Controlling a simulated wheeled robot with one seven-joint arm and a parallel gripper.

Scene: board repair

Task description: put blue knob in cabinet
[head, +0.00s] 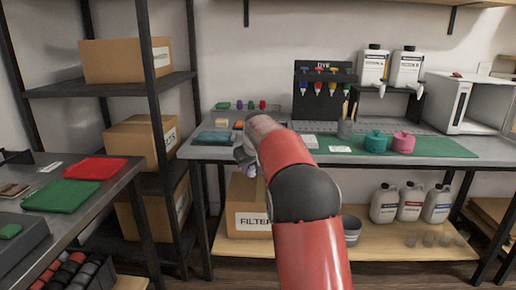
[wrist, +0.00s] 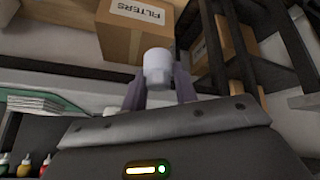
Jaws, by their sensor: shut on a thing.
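My gripper (wrist: 160,92) is shut on a small white, cup-shaped piece (wrist: 157,62), held upright between its two grey fingers in the wrist view. In the head view my gripper (head: 245,160) is mostly hidden behind my red arm, in front of the workbench's left part. I cannot make out a blue knob for certain. Several small coloured knobs (head: 250,105), green, purple and red among them, stand at the back left of the bench.
Teal (head: 376,140) and pink (head: 403,142) pots sit on the green mat (head: 446,147). A shelf with cardboard boxes (head: 125,60) is at left.

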